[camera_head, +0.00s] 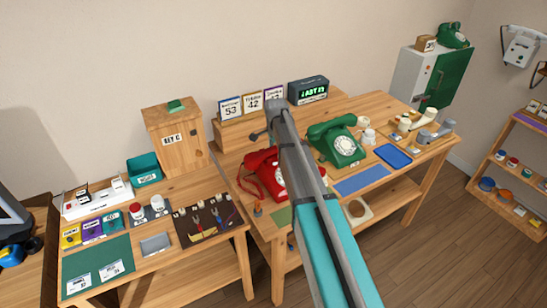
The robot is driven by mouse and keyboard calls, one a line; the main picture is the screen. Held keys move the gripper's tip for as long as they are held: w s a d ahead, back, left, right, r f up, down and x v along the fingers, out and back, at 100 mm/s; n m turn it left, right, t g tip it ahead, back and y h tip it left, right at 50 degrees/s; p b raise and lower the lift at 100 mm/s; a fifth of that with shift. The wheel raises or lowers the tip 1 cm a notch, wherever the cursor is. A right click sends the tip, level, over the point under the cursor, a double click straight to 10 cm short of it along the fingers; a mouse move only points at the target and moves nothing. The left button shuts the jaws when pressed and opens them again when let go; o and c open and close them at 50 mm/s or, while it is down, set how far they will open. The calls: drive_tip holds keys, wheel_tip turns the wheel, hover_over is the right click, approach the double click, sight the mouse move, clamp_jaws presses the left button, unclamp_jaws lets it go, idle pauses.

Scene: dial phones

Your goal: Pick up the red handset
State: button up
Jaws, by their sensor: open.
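The red dial phone (270,184) stands on the middle wooden table, left of my arm. The red handset (258,160) appears to lie across the top of the phone. My arm covers the phone's right side, and perhaps one end of the handset. A red cord (247,187) curls at the phone's left side. My teal and grey arm reaches up from the bottom of the picture, passing in front of the table. I cannot make out my gripper's fingers in this view.
A green dial phone (340,150) stands right of my arm, with a blue mat (361,180) in front. Three number cards (252,103) and a green-lit display (308,89) stand behind. A wooden box (174,138) and a crowded left table (196,258) lie to the left.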

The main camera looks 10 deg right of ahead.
drive_tip(key=shift+f+b, duration=0.3)
drive_tip(key=shift+f, duration=0.2)
drive_tip(key=shift+c, duration=0.3)
clamp_jaws()
